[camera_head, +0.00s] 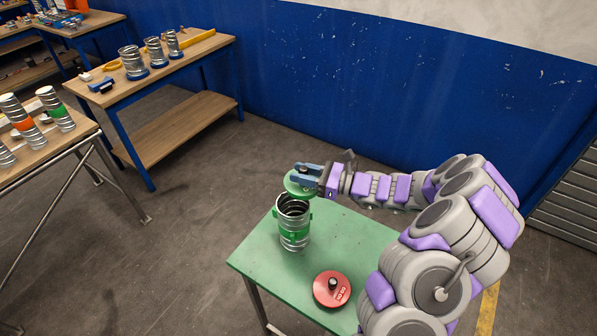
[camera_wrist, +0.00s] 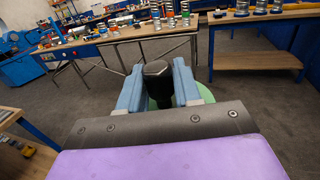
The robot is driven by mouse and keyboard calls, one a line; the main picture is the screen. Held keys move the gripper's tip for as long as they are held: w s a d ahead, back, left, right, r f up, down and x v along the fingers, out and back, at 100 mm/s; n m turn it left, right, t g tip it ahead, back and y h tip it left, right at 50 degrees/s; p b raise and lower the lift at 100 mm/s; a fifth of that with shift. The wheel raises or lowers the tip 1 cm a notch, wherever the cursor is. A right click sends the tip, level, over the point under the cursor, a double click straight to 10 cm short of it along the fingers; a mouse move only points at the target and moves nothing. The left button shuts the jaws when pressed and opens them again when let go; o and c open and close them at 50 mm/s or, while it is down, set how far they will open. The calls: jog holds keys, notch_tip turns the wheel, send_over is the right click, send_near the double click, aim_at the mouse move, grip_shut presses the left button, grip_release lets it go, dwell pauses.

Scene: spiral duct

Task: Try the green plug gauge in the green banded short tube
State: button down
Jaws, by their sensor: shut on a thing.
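The green banded short tube (camera_head: 294,228) stands upright on the green table (camera_head: 345,228), its open end facing up. My gripper (camera_head: 300,171) is just above and behind the tube's mouth. It is shut on the black handle (camera_wrist: 157,82) of the green plug gauge (camera_head: 296,186). The gauge's green disc shows under the jaws, tilted, at or just over the tube's far rim. I cannot tell whether it touches the rim. In the wrist view the handle sits between the two blue fingers, and only slivers of the disc show.
A red gauge (camera_head: 332,289) with a black knob lies on the green table, in front and to the right of the tube. Wooden benches with other tubes (camera_head: 133,62) stand at the left. A blue wall (camera_head: 390,90) is behind.

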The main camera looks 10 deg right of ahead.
aim_at(299, 186)
jog(key=shift+a+f, duration=0.3)
jog(key=shift+a, duration=0.1)
jog(key=a, duration=0.2)
jog(key=a+f, duration=0.1)
jog(key=a, duration=0.1)
jog(key=shift+a+f+b, duration=0.15)
jog(key=shift+a+b, duration=0.15)
jog(key=shift+f, duration=0.45)
jog(key=d, duration=0.1)
jog(key=d+f, duration=0.1)
jog(key=d, duration=0.1)
jog(key=d+b, duration=0.1)
jog(key=shift+d+f, duration=0.25)
jog(key=shift+f, duration=0.1)
jog(key=shift+a+f, duration=0.15)
jog(key=shift+f, duration=0.1)
jog(key=a, duration=0.4)
jog(key=d, duration=0.4)
jog(key=shift+f, duration=0.4)
jog(key=shift+a+r, duration=0.1)
jog(key=shift+a, duration=1.35)
